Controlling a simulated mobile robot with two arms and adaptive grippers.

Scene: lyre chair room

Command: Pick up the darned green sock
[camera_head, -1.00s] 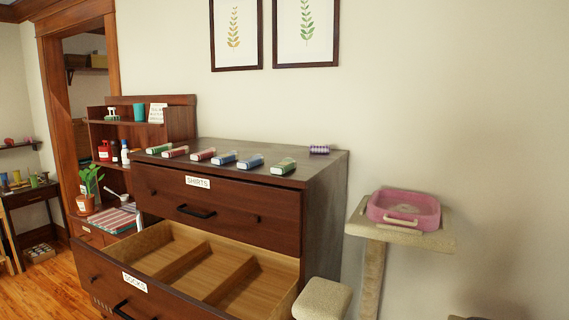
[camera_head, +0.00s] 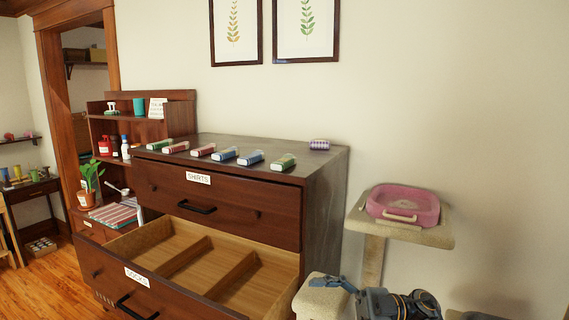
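Several small rolled socks lie in a row on top of the dresser (camera_head: 325,165). A green roll (camera_head: 284,161) is at the row's right end, near the front edge. Another green roll (camera_head: 160,143) is at the left end. I cannot tell which is darned. Red rolls (camera_head: 203,150) and blue rolls (camera_head: 252,157) lie between them. My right gripper (camera_head: 335,284) shows at the bottom, in front of the cat tree, below and to the right of the dresser top. It is apart from the socks, and its finger opening is unclear. My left gripper is out of view.
The drawer labelled SOCKS (camera_head: 250,268) is pulled out and looks empty. The SHIRTS drawer (camera_head: 220,203) is shut. A purple checked roll (camera_head: 319,145) lies at the back right. A cat tree (camera_head: 375,255) with a pink bed (camera_head: 402,205) stands right of the dresser.

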